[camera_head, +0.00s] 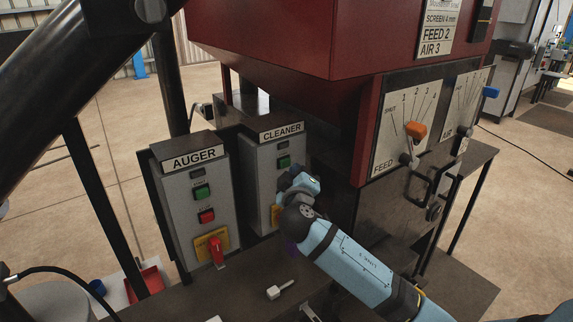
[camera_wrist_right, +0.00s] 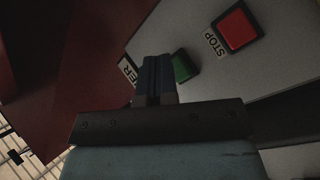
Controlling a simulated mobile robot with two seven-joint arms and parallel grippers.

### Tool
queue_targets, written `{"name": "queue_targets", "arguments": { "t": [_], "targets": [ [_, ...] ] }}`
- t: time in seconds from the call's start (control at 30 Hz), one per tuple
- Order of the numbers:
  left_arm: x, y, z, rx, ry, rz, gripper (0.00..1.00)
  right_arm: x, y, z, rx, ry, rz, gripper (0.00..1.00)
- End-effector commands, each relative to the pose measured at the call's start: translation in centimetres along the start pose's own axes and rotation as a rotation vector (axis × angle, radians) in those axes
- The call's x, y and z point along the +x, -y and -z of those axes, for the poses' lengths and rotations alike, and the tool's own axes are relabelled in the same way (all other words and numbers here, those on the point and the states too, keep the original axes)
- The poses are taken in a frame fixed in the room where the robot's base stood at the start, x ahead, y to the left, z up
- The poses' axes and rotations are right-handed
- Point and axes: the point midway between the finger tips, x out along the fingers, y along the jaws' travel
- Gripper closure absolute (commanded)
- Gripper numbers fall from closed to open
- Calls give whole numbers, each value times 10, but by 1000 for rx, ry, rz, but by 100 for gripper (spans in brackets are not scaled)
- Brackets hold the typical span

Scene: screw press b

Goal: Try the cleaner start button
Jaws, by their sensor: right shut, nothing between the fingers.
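The grey CLEANER box (camera_head: 263,165) stands left of the red machine in the head view. Its green start button (camera_head: 284,161) shows above my right gripper (camera_head: 300,183). The lower part of the box front is hidden behind my gripper and wrist. In the wrist view my fingers (camera_wrist_right: 155,78) are shut and empty. Their tips are close beside the green button (camera_wrist_right: 182,67), which they partly cover. I cannot tell whether they touch it. The red STOP button (camera_wrist_right: 238,27) is to the right of it there. My left gripper is out of view.
The AUGER box (camera_head: 194,200) with green and red buttons and a red switch (camera_head: 216,252) stands to the left. A small metal piece (camera_head: 280,289) lies on the dark bench. The red machine (camera_head: 265,35) with a FEED lever (camera_head: 415,130) rises behind and right of my arm.

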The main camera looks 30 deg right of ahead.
Motion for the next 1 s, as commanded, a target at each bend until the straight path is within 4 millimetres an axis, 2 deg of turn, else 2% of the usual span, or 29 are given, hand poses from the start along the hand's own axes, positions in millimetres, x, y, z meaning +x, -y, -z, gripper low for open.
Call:
{"name": "queue_targets", "arguments": {
  "t": [1.0],
  "targets": [
    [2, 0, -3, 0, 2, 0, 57, 5, 3, 2, 2, 1, 0, 100]
  ]
}}
